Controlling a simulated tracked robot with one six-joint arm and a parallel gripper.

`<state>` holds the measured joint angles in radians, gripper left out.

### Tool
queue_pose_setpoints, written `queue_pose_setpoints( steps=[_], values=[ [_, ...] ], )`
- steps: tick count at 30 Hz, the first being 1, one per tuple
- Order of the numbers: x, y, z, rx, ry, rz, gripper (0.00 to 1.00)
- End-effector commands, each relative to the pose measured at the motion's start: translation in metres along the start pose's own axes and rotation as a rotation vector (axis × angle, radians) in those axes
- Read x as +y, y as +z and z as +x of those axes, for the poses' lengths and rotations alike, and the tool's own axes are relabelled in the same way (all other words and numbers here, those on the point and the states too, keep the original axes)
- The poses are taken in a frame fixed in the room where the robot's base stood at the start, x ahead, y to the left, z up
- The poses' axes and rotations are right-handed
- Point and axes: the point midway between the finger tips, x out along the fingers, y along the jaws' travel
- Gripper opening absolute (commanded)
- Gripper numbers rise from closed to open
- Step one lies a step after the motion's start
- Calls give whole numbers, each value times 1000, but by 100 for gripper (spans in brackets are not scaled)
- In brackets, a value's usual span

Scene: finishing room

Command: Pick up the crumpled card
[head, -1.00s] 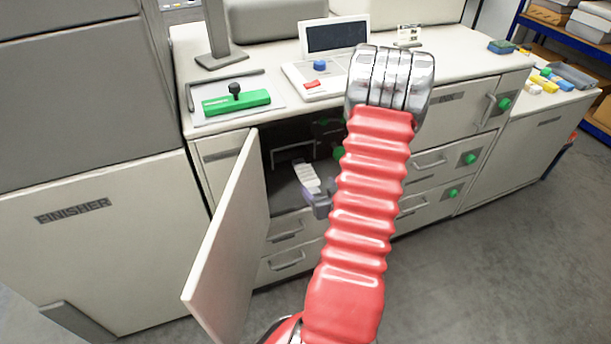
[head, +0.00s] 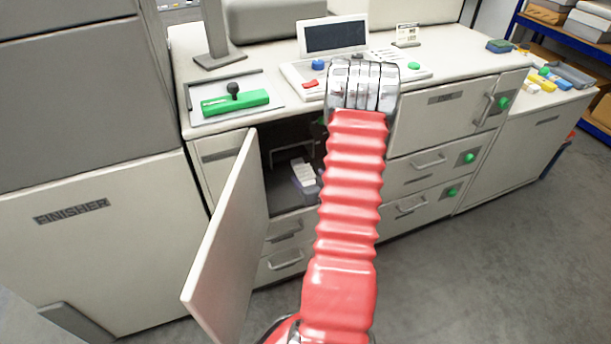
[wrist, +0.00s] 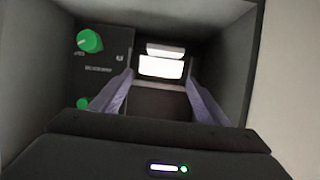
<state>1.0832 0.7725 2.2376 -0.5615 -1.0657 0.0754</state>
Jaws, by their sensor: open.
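A white, creased piece that looks like the crumpled card (wrist: 160,68) lies ahead of my gripper (wrist: 160,82) in the wrist view. It shows as two bright bands, between the lines of the two purplish fingers. The fingers are spread wide with a dark gap between them; I see no contact with the card. In the head view the white pleated piece (head: 303,172) shows inside the open cabinet bay, left of my red arm. My arm covers part of the bay, and the gripper is mostly hidden there.
The open cabinet door (head: 222,245) stands left of the bay. In the wrist view a dark panel with a green knob (wrist: 89,41) is on the left, and a pale wall (wrist: 290,80) is close on the right. The worktop (head: 285,112) lies above the bay.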

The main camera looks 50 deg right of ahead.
Motion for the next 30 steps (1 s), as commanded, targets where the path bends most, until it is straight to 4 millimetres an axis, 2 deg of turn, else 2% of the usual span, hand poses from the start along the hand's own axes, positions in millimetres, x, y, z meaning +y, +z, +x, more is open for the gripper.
queue_pose_setpoints(
  steps=[9,12,30],
  values=[
    [1,-1,39,0,-1,0,69],
    [1,-1,47,0,-1,0,69],
    [1,-1,49,0,-1,0,67]
  ],
)
